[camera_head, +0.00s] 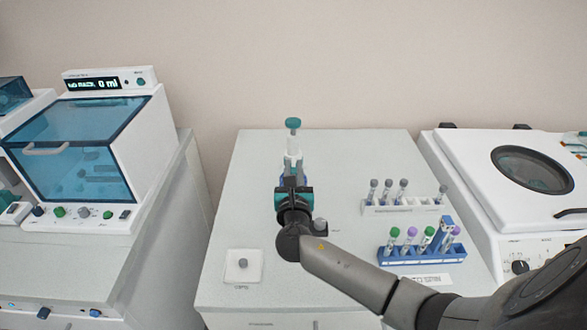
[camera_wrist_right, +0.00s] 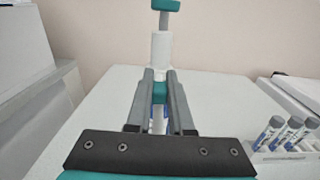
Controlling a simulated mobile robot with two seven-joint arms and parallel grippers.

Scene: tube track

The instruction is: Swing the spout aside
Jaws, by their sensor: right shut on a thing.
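A slim dispenser with a white upright body (camera_head: 293,150) and a teal cap (camera_head: 292,123) stands toward the back of the middle bench. In the right wrist view, its white body (camera_wrist_right: 161,52) rises straight ahead under the teal top (camera_wrist_right: 166,5). My right gripper (camera_head: 292,180) reaches it from the front. Its two grey fingers (camera_wrist_right: 159,82) are shut on a teal piece (camera_wrist_right: 160,92) low on the dispenser, which I take for the spout. The gripper hides most of the lower dispenser in the head view. My left gripper is not in view.
A white rack (camera_head: 405,208) and a blue rack (camera_head: 420,256) of capped tubes stand to the right. A small white block with a grey knob (camera_head: 243,264) is at front left. A blue-lidded machine (camera_head: 75,150) and a round-windowed machine (camera_head: 530,170) flank the bench (camera_head: 245,200).

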